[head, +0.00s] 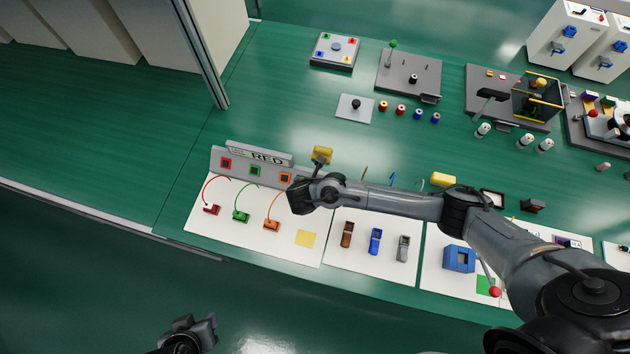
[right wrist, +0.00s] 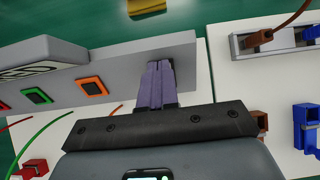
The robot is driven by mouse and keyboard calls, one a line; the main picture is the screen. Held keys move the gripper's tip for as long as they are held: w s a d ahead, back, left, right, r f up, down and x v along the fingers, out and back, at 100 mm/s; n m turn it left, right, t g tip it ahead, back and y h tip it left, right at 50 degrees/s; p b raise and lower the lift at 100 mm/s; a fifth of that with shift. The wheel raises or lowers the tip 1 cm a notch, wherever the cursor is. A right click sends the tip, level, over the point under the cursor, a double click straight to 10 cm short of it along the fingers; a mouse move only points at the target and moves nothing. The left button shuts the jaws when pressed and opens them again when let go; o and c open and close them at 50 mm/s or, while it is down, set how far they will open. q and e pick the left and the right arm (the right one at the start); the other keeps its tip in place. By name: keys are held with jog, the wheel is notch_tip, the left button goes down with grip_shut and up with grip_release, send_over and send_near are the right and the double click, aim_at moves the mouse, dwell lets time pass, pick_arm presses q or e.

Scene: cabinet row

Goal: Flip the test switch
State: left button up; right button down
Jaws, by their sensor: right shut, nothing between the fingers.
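A grey panel (head: 238,165) with a display reading "RED" stands at the back of a white mat. It has red, green and orange framed sockets, and it also shows in the right wrist view (right wrist: 120,68). My right gripper (right wrist: 158,66) is shut and empty, its fingers over the panel's right part, right of the orange socket (right wrist: 92,86). I cannot tell whether the fingers touch it. No test switch can be made out; the fingers and arm hide part of the panel. My left gripper (head: 205,328) is low at the left, off the table; its jaws are unclear.
Red (head: 211,210), green (head: 241,216) and orange (head: 271,225) plugs with cords lie before the panel. A yellow block (head: 322,153) is behind it. Several connectors stand on the mat at right. The green table left of the panel is clear.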

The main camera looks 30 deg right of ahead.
jog(key=shift+r, duration=0.1)
jog(key=shift+a+r+p, duration=0.1)
jog(key=shift+r+p, duration=0.3)
jog(key=shift+p, duration=0.1)
jog(key=p+v, duration=0.4)
jog(key=v, duration=0.9)
jog(key=shift+p, duration=0.4)
jog(key=shift+r, duration=0.15)
